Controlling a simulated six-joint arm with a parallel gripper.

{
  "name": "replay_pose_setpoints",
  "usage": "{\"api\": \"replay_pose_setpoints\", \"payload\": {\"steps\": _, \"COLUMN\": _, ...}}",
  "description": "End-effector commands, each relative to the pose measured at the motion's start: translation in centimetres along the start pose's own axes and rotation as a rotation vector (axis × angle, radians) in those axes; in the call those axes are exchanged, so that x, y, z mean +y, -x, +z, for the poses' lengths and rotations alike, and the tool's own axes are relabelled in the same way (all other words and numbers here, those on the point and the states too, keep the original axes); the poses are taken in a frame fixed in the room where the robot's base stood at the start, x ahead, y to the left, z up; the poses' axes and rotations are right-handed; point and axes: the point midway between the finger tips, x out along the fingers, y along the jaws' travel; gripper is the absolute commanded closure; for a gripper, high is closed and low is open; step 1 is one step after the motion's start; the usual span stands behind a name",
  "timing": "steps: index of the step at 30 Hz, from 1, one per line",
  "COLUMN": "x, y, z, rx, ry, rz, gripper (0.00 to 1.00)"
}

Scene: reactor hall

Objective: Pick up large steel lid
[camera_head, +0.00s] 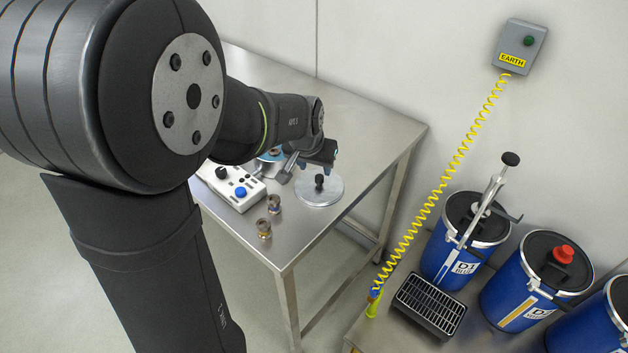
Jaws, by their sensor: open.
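The large steel lid (321,194) is a flat round silvery disc with a black knob (319,180) at its middle. It lies on the steel table near its right edge. My gripper (318,158) is at the end of my arm, just behind and above the lid's knob in the picture. It is open and looks empty. The fingers are small and partly hidden by the wrist, so I cannot tell their exact gap to the knob.
A white control box (234,187) and two small brass fittings (274,204) (264,228) sit left of the lid. A blue-rimmed round item (270,155) is partly hidden by my arm. Blue drums (455,262), a black grate tray (430,304) and a yellow coiled cable (448,184) stand right.

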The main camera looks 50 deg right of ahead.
Motion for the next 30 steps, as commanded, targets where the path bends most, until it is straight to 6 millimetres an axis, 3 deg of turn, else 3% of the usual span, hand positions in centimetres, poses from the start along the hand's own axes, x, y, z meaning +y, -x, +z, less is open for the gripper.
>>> {"api": "replay_pose_setpoints", "payload": {"steps": 5, "x": 0.2, "y": -1.2, "z": 0.1, "rx": -0.002, "ry": 0.000, "rz": 0.000, "gripper": 0.53}}
{"api": "replay_pose_setpoints", "payload": {"steps": 14, "x": 0.6, "y": -5.0, "z": 0.2, "rx": -0.001, "ry": 0.000, "rz": 0.000, "gripper": 0.53}}
{"api": "replay_pose_setpoints", "payload": {"steps": 23, "x": 0.5, "y": -5.5, "z": 0.1, "rx": 0.001, "ry": 0.000, "rz": 0.000, "gripper": 0.53}}
{"api": "replay_pose_setpoints", "payload": {"steps": 24, "x": 0.5, "y": -5.5, "z": 0.1, "rx": 0.001, "ry": 0.000, "rz": 0.000, "gripper": 0.55}}
{"api": "replay_pose_setpoints", "payload": {"steps": 30, "x": 0.5, "y": -5.5, "z": 0.1, "rx": 0.001, "ry": 0.000, "rz": 0.000, "gripper": 0.95}}
